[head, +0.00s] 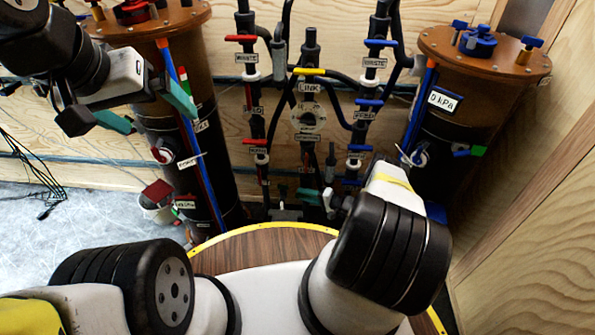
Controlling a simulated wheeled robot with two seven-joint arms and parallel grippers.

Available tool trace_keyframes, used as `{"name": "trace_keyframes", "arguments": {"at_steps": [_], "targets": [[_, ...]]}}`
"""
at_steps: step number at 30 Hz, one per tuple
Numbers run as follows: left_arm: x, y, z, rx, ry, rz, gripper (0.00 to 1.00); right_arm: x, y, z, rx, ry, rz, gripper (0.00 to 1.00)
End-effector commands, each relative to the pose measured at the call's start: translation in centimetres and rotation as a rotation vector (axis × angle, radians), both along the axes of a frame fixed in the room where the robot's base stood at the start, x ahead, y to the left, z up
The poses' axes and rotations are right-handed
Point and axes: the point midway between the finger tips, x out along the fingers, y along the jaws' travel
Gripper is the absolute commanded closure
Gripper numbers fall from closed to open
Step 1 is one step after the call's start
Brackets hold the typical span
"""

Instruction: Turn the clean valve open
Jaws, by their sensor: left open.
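Several valves sit on black pipes at the back wall. Most labels are too small to read, so I cannot tell which valve is the clean one. My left gripper (147,109) is open and empty, its teal-tipped fingers in front of the left brown filter canister. My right gripper (318,199) is low near the centre pipes, partly hidden by its own arm; I cannot tell its opening or any contact.
The left canister (140,28) and right canister (490,62) flank the pipes, the right one with a 0 kPa display (445,99). A plywood wall (540,190) closes the right side. Cables (45,190) lie at left; the floor (95,225) there is otherwise mostly clear.

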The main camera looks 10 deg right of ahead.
Motion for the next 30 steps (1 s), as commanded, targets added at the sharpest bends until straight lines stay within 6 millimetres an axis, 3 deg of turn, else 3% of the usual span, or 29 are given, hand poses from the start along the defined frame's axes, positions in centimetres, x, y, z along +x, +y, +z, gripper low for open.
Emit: {"name": "trace_keyframes", "arguments": {"at_steps": [4, 9, 21, 30], "targets": [[0.00, 0.00, 0.00, 0.000, 0.000, 0.000, 0.00, -0.01, -0.01, 0.00, 0.000, 0.000, 0.000, 0.67], [0.01, 0.00, -0.01, 0.000, 0.000, 0.000, 0.00, -0.01, -0.03, 0.02, 0.000, 0.000, 0.000, 1.00], [0.01, 0.00, -0.01, 0.000, 0.000, 0.000, 0.00, 0.04, -0.05, 0.12, -0.023, 0.006, 0.001, 1.00], [0.00, 0.00, 0.00, 0.000, 0.000, 0.000, 0.00, 0.00, 0.06, 0.21, -0.177, 0.052, 0.003, 1.00]]}}
